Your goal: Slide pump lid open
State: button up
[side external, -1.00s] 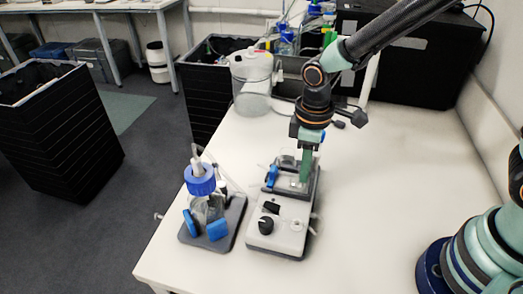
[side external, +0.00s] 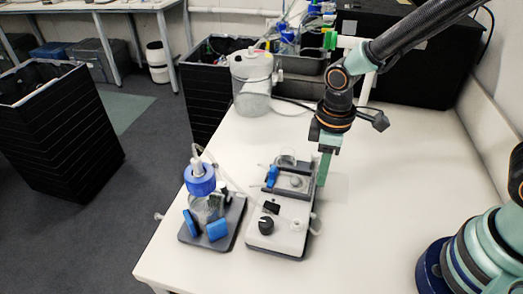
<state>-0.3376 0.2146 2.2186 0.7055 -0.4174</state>
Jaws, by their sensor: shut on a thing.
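The pump (side external: 289,237) is a pale grey box with a black knob and a dark-framed upper bay, standing on the white table in the side external view. The bay shows a round grey part inside, with a blue clip at its left. The pump lid (side external: 337,190) is a faint clear panel that sticks out to the right of the bay. My gripper (side external: 322,178) points down at the bay's right edge and is shut on the lid. The fingertips are small, and their exact contact with the lid is hard to see.
A blue-capped glass bottle (side external: 200,181) stands in a dark tray (side external: 236,222) left of the pump, with tubing running from it. A large plastic jug (side external: 250,70) and a grey sink (side external: 300,88) are behind.

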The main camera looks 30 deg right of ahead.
jog(key=o, duration=0.7)
jog(key=shift+a, duration=0.1)
jog(key=shift+w+a, duration=1.95)
jog(key=shift+w, duration=0.2)
jog(key=shift+r, duration=0.1)
jog(key=shift+r, duration=2.2)
